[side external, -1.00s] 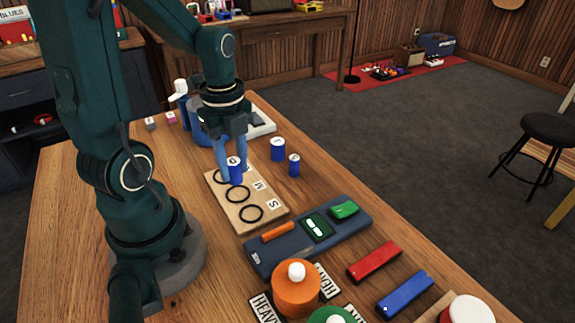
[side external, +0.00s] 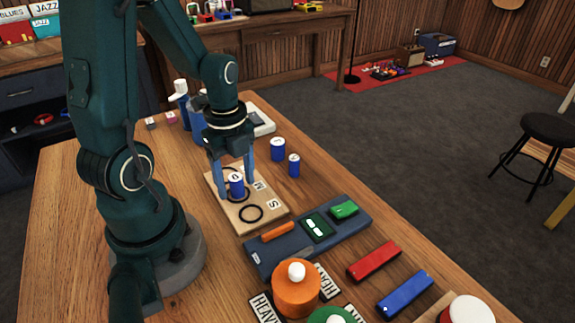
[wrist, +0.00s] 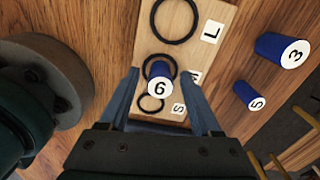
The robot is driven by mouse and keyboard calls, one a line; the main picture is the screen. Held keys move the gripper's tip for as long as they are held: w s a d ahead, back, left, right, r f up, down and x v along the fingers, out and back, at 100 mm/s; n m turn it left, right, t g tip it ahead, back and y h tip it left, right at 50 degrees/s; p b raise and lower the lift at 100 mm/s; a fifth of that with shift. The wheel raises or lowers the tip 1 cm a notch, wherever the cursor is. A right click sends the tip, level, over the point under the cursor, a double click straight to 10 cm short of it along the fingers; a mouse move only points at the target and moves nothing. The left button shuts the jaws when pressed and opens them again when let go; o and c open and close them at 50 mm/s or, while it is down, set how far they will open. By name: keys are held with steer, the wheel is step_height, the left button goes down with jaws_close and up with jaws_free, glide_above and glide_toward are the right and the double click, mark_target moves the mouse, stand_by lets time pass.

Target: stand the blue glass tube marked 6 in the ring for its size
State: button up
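The blue tube marked 6 (side external: 236,185) stands upright on the wooden board (side external: 273,218), inside the middle ring (side external: 245,199), the one beside the M label. In the wrist view the tube (wrist: 160,83) shows its white numbered top, with the dark ring (wrist: 174,66) around its base. My gripper (side external: 236,190) is open, one finger on each side of the tube with a gap to it. The large ring (wrist: 153,22) by the L label and the small ring (wrist: 151,104) by the S label are empty.
Blue tubes marked 3 (wrist: 283,50) and 5 (wrist: 249,96) stand off the board, to its right. A dark blue tray (side external: 285,248) lies in front of the board. Red (side external: 374,261) and blue (side external: 405,294) blocks and an orange lidded pot (side external: 296,291) stand nearer the camera.

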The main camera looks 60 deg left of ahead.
mark_target(236, 177)
step_height(236, 177, up, 11)
steer(key=d+r+n+t, duration=0.1)
steer(key=d+n+t, duration=0.1)
steer(key=d+n, duration=0.3)
steer(key=s+d+r+n+t, duration=0.1)
steer(key=d+n+t, duration=0.2)
steer(key=n, duration=0.8)
steer(key=shift+d+r+t, duration=0.3)
steer(key=shift+d, duration=0.95)
